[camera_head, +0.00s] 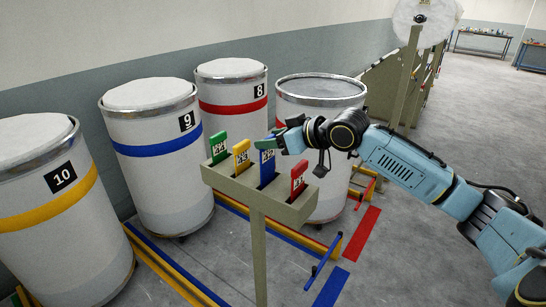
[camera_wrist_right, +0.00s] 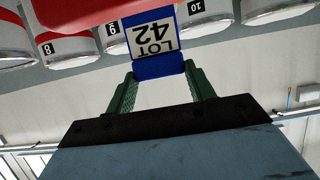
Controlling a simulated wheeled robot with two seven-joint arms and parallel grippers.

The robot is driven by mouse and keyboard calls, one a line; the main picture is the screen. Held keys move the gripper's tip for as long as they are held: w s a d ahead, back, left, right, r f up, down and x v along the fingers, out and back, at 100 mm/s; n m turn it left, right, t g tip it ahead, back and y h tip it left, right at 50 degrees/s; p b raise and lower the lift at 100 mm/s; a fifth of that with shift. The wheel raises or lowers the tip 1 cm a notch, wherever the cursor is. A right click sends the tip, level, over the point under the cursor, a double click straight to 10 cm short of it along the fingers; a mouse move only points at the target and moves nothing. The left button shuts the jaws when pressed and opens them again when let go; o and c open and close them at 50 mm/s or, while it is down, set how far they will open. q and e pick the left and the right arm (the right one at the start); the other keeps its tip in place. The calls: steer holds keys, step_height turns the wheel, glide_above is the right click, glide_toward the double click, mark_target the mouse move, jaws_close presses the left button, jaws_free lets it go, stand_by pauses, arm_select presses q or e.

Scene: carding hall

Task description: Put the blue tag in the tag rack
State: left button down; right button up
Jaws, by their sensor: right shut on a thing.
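The blue tag (camera_head: 267,168), with a white label, stands upright at the tag rack (camera_head: 252,205), between the yellow tag (camera_head: 241,157) and the red tag (camera_head: 298,180). Its lower end appears to be in a rack slot, but how deep I cannot tell. My right gripper (camera_head: 275,142) is shut on the blue tag's upper end. In the right wrist view the blue tag (camera_wrist_right: 158,68) shows upside down between green fingers, its label reading LOT 42. My left gripper is not in view.
A green tag (camera_head: 218,148) stands at the rack's left end. White drums numbered 10 (camera_head: 62,215), 9 (camera_head: 160,160) and 8 (camera_head: 230,100) stand behind and left. Another drum (camera_head: 318,105) is behind my right gripper. Coloured floor rails run below; open floor lies to the right.

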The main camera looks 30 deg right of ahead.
mark_target(268, 153)
step_height(268, 153, down, 4)
steer(key=shift+r+p, duration=0.1)
steer(key=shift+p, duration=0.2)
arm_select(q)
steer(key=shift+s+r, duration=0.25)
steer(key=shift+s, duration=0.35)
arm_select(e)
steer(key=shift+f, duration=0.2)
steer(key=o, duration=1.2)
